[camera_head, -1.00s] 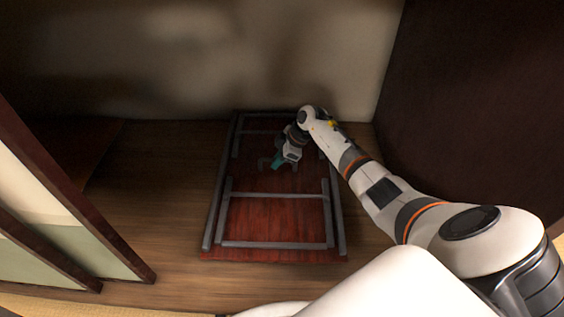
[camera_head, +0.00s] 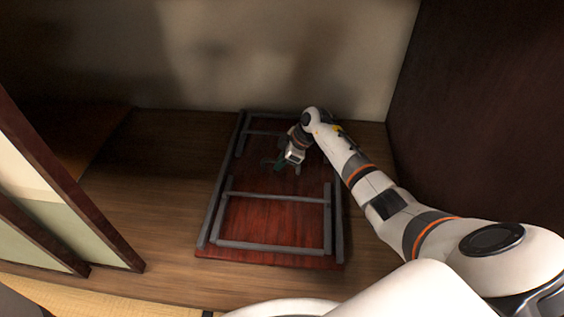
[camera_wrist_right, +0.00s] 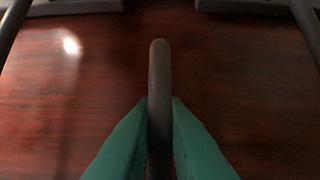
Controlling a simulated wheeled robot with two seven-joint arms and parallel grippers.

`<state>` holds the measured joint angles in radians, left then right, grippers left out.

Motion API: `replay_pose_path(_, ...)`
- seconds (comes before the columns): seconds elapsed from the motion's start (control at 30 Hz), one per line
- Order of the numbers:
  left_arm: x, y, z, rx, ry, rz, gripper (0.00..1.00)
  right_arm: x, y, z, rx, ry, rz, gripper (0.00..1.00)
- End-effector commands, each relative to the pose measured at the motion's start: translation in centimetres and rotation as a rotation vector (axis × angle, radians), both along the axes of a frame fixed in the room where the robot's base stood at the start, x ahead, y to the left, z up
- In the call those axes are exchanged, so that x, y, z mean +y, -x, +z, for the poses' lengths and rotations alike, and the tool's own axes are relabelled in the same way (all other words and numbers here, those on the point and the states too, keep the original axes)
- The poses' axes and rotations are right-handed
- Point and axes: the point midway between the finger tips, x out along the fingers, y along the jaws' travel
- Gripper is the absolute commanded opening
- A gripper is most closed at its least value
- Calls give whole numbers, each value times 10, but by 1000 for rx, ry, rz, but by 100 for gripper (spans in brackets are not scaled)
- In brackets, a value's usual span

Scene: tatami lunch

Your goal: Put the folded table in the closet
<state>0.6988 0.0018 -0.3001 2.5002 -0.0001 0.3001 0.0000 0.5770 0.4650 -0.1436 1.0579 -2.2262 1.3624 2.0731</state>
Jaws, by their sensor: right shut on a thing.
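The folded table (camera_head: 275,222) lies flat on the wooden closet floor, its red-brown underside up and its grey legs folded in. My right gripper (camera_head: 282,165) reaches down over its middle, toward the far half. In the right wrist view the two green fingers (camera_wrist_right: 160,110) are closed on a dark upright bar of the table (camera_wrist_right: 159,75). The table's glossy wood surface lies below the fingers. My left gripper is out of view.
The closet's back wall (camera_head: 300,60) stands just behind the table, and a dark side wall (camera_head: 480,110) is to the right. Sliding panels (camera_head: 85,205) stand at the left. Bare closet floor (camera_head: 160,190) lies left of the table, with tatami (camera_head: 100,295) in front.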

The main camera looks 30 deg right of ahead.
Motion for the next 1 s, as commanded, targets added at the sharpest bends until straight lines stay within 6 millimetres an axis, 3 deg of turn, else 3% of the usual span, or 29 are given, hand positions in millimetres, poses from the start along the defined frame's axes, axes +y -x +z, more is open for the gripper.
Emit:
replay_pose_path(0.03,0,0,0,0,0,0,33,0,0,-1,1,0,0,17)
replay_pose_path(0.13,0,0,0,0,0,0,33,0,0,-1,1,0,0,34)
replay_pose_path(0.53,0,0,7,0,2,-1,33,-3,2,7,0,1,0,34)
replay_pose_path(1.0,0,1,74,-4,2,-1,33,-35,26,81,1,3,0,34)
